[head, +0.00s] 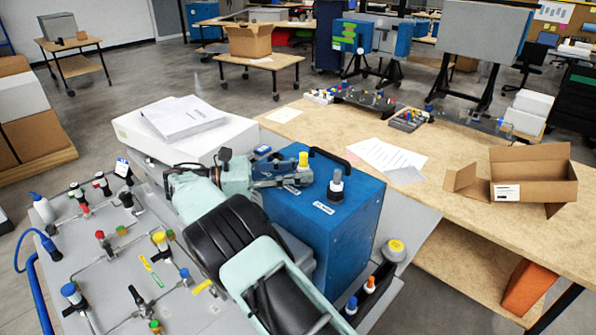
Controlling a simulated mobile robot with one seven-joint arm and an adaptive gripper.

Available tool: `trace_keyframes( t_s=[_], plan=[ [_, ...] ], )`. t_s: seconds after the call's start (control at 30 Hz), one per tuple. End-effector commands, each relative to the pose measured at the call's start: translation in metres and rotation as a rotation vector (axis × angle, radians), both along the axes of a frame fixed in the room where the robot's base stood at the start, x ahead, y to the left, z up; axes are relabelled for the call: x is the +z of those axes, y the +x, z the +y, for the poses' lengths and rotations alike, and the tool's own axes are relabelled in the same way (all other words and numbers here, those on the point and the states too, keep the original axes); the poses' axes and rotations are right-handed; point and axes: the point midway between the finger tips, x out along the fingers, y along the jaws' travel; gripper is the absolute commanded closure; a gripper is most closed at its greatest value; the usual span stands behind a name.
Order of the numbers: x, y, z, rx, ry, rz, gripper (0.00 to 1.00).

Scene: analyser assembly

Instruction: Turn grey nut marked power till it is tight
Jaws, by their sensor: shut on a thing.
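My gripper (284,180) reaches in from the left over the top of the blue analyser box (345,222). Its fingers are shut on the grey nut under an upright yellow-capped fitting (303,160); the fingers mostly hide the nut. A small white label (292,190) lies just in front of it, too small to read. Another white label (323,208) is in front of that one. I cannot tell how tight the nut is.
A black handle (330,158) arches behind the fittings. A white unit with papers (184,117) stands at the left. A panel of valves and tubes (110,265) lies at lower left. The wooden bench (455,225) at right holds an open carton (520,180) and papers.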

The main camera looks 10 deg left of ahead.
Motion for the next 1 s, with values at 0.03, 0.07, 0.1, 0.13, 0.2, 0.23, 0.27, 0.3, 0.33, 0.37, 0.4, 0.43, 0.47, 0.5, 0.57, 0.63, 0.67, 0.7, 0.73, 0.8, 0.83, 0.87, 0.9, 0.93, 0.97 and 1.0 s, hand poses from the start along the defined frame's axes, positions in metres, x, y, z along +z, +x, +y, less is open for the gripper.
trace_keyframes(
  t_s=[0.03, 0.07, 0.1, 0.13, 0.2, 0.23, 0.27, 0.3, 0.33, 0.37, 0.4, 0.43, 0.47, 0.5, 0.57, 0.63, 0.67, 0.7, 0.73, 0.8, 0.83, 0.87, 0.9, 0.93, 0.97, 1.0],
  plan=[
    [0.0045, 0.0015, 0.0002, 0.003, -0.001, -0.009, 1.0],
    [0.0046, 0.0015, 0.0002, 0.004, -0.001, -0.009, 1.0],
    [0.0045, 0.0015, 0.0003, 0.004, 0.0, -0.009, 0.68],
    [0.0044, 0.0014, 0.0004, 0.004, 0.001, -0.008, 0.64],
    [0.0036, 0.0011, 0.0004, 0.004, 0.001, -0.007, 0.61],
    [0.0033, 0.001, 0.0004, 0.004, 0.001, -0.006, 0.61],
    [0.003, 0.0009, 0.0004, 0.004, 0.001, -0.006, 0.61],
    [0.0026, 0.0008, 0.0005, 0.003, 0.001, -0.005, 0.61],
    [0.0024, 0.0007, 0.0004, 0.003, 0.001, -0.005, 0.61],
    [0.0022, 0.0007, 0.0005, 0.003, 0.001, -0.004, 0.61],
    [0.002, 0.0005, 0.0006, 0.004, 0.001, -0.004, 0.61],
    [0.0021, 0.0004, 0.0005, 0.006, 0.0, -0.003, 0.61],
    [0.0024, 0.0004, 0.0006, 0.009, 0.0, -0.003, 0.61],
    [0.0032, 0.0002, 0.0008, 0.018, 0.0, -0.002, 0.61],
    [0.0042, -0.0003, 0.0009, 0.038, -0.002, -0.002, 0.61],
    [0.0051, -0.0004, 0.0003, 0.066, -0.003, -0.002, 0.61],
    [0.0047, -0.0004, 0.0003, 0.08, -0.003, -0.001, 0.61],
    [0.0048, -0.001, 0.0, 0.096, -0.003, -0.001, 0.61],
    [0.0046, -0.0012, 0.0, 0.11, 0.0, -0.001, 0.61],
    [0.0046, -0.0016, -0.0006, 0.142, -0.001, 0.0, 0.61],
    [0.0048, -0.0017, -0.0009, 0.156, -0.002, -0.001, 0.61],
    [0.0045, -0.0015, -0.001, 0.171, -0.002, -0.001, 0.61],
    [0.0048, -0.0018, -0.001, 0.192, -0.003, -0.001, 0.61],
    [0.0049, -0.002, -0.0009, 0.207, -0.002, 0.0, 0.61],
    [0.0045, -0.0025, -0.0013, 0.222, -0.002, 0.0, 0.61],
    [0.0039, -0.003, -0.0018, 0.241, -0.001, 0.002, 0.61]
  ],
)
